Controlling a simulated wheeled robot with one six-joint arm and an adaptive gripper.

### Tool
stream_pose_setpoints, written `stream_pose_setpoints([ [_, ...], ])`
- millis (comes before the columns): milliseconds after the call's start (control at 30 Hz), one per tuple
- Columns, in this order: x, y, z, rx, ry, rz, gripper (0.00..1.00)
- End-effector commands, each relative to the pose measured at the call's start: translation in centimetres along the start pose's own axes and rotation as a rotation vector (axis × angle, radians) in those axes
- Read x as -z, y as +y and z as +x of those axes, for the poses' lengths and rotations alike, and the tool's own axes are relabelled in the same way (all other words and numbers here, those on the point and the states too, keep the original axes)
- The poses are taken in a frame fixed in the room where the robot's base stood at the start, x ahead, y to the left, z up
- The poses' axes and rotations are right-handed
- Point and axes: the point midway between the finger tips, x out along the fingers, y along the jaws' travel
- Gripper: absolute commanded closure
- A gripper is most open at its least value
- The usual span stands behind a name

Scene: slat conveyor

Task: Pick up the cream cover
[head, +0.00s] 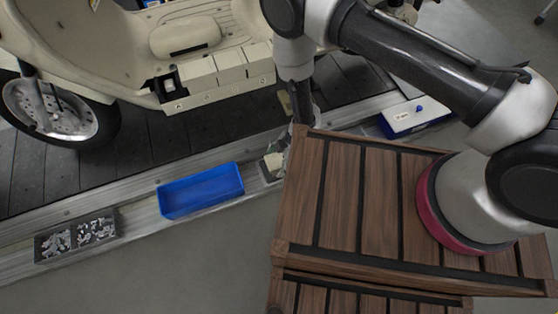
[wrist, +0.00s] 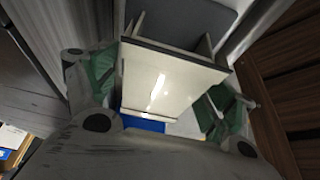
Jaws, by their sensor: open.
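The cream cover (wrist: 165,80) shows in the wrist view as a pale box-like piece with a glossy face and thin side walls. It lies between the two green-padded fingers of my gripper (wrist: 160,92), which is open; I cannot tell whether either pad touches it. In the head view a small part of the cream cover (head: 273,163) shows at the small grey tray beside the conveyor, left of the wooden crate top. My gripper (head: 285,152) is over it there, pointing down and partly hidden by the crate edge and my arm.
A blue bin (head: 200,191) and a dark tray of metal parts (head: 76,237) stand on the rail to the left. A cream scooter (head: 215,55) stands on the slat conveyor (head: 150,145) behind. A slatted wooden surface (head: 350,200) is close on the right. A white-lidded box (head: 413,115) stands farther right.

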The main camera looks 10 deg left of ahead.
Motion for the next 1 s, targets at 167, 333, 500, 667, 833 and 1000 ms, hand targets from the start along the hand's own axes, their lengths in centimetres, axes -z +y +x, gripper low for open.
stream_pose_setpoints([
  [167,0.0,0.0,0.1,0.000,0.000,0.001,0.16],
  [333,0.0,0.0,0.0,0.000,0.000,0.001,0.42],
  [500,0.0,0.0,0.0,0.000,0.000,0.001,0.66],
  [667,0.0,0.0,0.0,0.000,0.000,0.001,0.66],
  [833,0.1,0.0,-0.3,0.000,0.000,0.001,0.66],
  [1000,0.8,0.1,-1.9,-0.001,0.000,0.001,0.66],
])
